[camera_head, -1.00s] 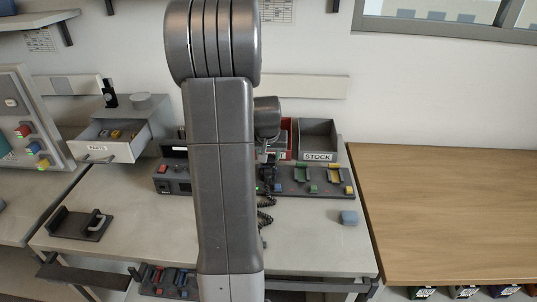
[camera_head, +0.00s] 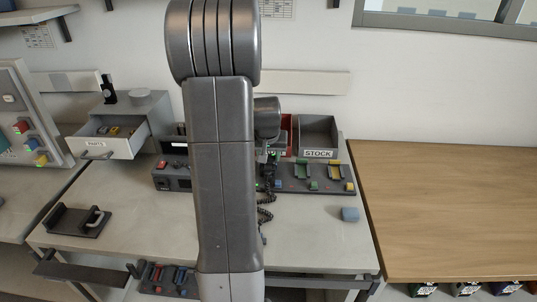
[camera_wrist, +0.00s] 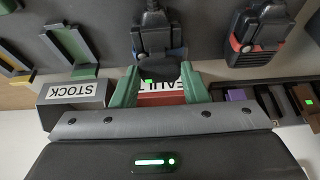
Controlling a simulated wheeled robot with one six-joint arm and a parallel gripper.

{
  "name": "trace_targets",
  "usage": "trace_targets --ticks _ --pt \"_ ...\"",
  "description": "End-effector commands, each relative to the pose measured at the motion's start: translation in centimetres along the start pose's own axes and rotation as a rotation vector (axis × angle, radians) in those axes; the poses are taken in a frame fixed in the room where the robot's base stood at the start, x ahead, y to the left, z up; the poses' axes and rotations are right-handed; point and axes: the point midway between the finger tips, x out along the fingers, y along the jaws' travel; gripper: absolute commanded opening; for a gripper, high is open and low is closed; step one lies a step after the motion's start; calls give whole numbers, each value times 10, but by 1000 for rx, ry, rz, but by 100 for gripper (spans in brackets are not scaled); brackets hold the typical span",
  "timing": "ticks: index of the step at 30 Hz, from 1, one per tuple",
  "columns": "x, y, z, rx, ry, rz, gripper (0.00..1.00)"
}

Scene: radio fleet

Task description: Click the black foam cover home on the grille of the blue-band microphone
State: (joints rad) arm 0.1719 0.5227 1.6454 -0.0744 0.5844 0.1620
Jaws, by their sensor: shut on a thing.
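My gripper (camera_wrist: 160,86) shows in the wrist view as two green fingers closed on a small dark piece (camera_wrist: 165,62), which looks like the black foam cover. A black microphone-like body (camera_wrist: 152,25) is directly beyond the fingertips; the dark piece is close against it or overlaps it, and I cannot tell whether it is seated.
A grey STOCK bin (camera_head: 318,135) and a red bin stand behind the rack. A coiled cord (camera_head: 265,205) hangs in front.

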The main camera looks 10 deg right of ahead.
Motion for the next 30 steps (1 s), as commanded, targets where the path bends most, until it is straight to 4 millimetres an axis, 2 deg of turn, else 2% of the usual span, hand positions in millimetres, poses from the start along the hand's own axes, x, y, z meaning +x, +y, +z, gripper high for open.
trace_targets --ticks 3,4,7,8,16,20,23,30 --pt "0 0 0 0 -1 0 20" --pt "0 0 0 0 -1 0 42" --pt "0 0 0 0 -1 0 62" --pt "0 0 0 0 -1 0 66" --pt "-1 0 0 0 0 0 66" --pt "-8 0 -1 0 2 0 66" --pt "-21 0 -1 0 3 0 66" --pt "-72 0 -2 0 6 -1 66"
